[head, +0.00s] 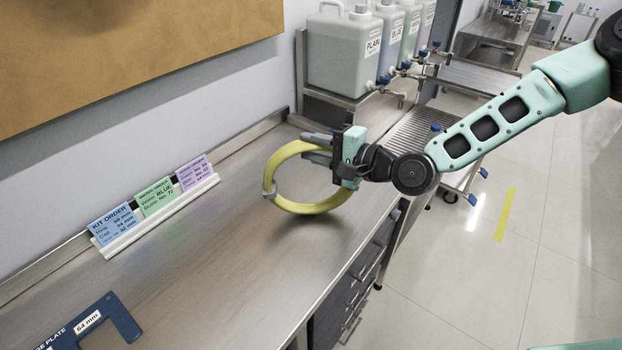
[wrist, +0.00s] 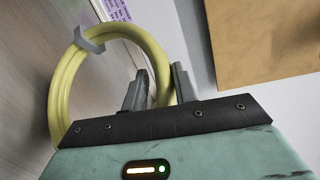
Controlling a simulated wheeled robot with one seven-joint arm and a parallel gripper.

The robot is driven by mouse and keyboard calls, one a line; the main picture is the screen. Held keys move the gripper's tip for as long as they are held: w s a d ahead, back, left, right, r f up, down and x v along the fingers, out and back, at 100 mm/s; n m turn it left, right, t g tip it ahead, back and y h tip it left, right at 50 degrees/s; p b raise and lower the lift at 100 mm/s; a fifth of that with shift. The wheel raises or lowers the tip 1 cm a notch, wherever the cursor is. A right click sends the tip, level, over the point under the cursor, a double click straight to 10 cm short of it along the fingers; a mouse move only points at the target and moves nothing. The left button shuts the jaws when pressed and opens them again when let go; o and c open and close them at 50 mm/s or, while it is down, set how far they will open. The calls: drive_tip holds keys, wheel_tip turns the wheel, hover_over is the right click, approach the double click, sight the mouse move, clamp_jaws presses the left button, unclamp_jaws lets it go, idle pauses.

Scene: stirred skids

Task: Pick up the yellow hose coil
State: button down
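The yellow hose coil (head: 308,208) is a ring with a grey clip (head: 269,190) on its left side. It stands tilted up on edge over the steel bench, with a dark shadow below. I cannot tell whether its lower edge touches the bench. My gripper (head: 308,146) reaches in from the right with its fingers on either side of the ring's upper right part. In the wrist view the coil (wrist: 62,100) passes between the two grey fingertips (wrist: 160,72), which close on it. The part of the coil behind the gripper body is hidden.
The steel bench (head: 215,250) is clear around the coil. A white rack (head: 158,218) with blue, green and purple order cards stands along the wall. A dark blue gauge plate (head: 118,318) lies at the front left. Large jugs with taps (head: 343,50) stand behind.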

drive_tip(key=shift+r, duration=0.1)
wheel_tip(320, 180, up, 10)
drive_tip(key=shift+f+b, duration=0.1)
drive_tip(key=shift+b, duration=0.5)
idle(0.7)
